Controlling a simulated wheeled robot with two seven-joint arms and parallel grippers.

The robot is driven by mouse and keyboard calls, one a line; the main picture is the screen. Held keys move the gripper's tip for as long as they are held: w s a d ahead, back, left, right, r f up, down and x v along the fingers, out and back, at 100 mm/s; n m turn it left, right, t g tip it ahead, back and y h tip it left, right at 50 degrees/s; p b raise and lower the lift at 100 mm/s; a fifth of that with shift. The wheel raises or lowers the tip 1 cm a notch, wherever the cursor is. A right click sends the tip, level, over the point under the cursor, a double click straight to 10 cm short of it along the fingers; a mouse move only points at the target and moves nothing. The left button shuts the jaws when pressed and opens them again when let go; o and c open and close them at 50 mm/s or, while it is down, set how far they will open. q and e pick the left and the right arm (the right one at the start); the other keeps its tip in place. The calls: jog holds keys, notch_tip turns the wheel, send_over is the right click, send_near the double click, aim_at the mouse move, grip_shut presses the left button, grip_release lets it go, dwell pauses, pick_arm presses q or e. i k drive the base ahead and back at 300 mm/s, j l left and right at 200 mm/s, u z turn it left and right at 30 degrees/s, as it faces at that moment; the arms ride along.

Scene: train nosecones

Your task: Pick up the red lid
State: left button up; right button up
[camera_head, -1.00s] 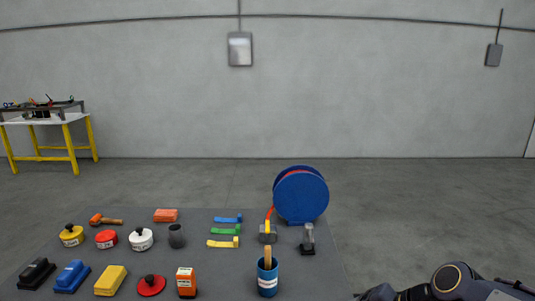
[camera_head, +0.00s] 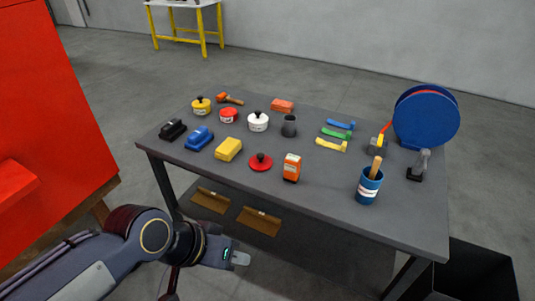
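The red lid (camera_head: 261,163) is a flat red disc with a black knob on top. It lies on the grey table (camera_head: 320,204) near the front edge, between a yellow block and an orange box. My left gripper (camera_head: 241,258) is in front of the table and below its top, apart from the lid. Its fingertips look small and close together, and I cannot tell whether they are open. My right gripper is not in view.
Beside the lid are the yellow block (camera_head: 229,149) and the orange box (camera_head: 291,168). Behind it stand a red pot (camera_head: 229,115) and a white pot (camera_head: 258,121). A blue cup (camera_head: 368,188) and blue reel (camera_head: 426,121) are to the right. A red cabinet (camera_head: 50,130) is at left.

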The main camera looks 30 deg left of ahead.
aim_at(260, 162)
jog(key=u, duration=0.75)
jog(key=i+j+u, duration=0.25)
jog(key=i+u, duration=0.65)
